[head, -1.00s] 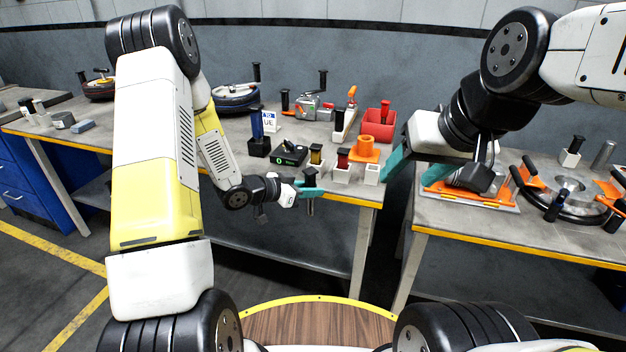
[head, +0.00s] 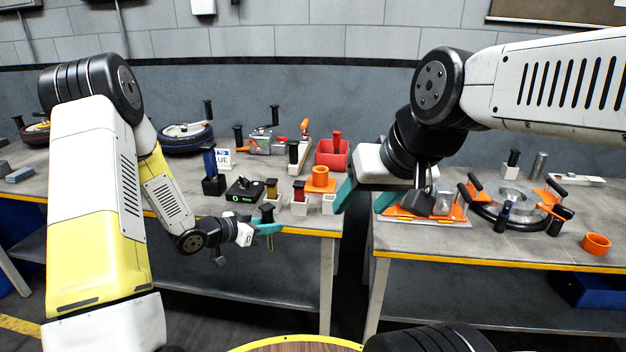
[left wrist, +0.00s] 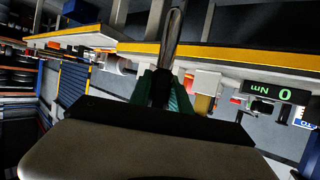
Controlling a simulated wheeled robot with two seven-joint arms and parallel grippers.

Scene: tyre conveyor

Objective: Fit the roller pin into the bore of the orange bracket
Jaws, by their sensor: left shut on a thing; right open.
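My left gripper (head: 262,229) is shut on a black-topped pin (head: 267,211) in front of the left table's front edge. The pin's metal shaft also shows between the teal fingers in the left wrist view (left wrist: 174,35). An orange collar on a flat orange base (head: 320,178) stands on the left table, behind and right of that gripper. A flat orange fixture (head: 410,214) lies on the right table, partly hidden by my right gripper. I cannot tell which orange part is the bracket; no bore shows clearly. My right gripper (head: 366,196) is open and empty over the gap between the tables.
Small holders with black, yellow and red-handled pieces, a black box with a green display (head: 245,190) and a red bin (head: 332,155) crowd the left table. A wheel fixture (head: 512,205) and an orange ring (head: 596,243) occupy the right table. A gap separates the tables.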

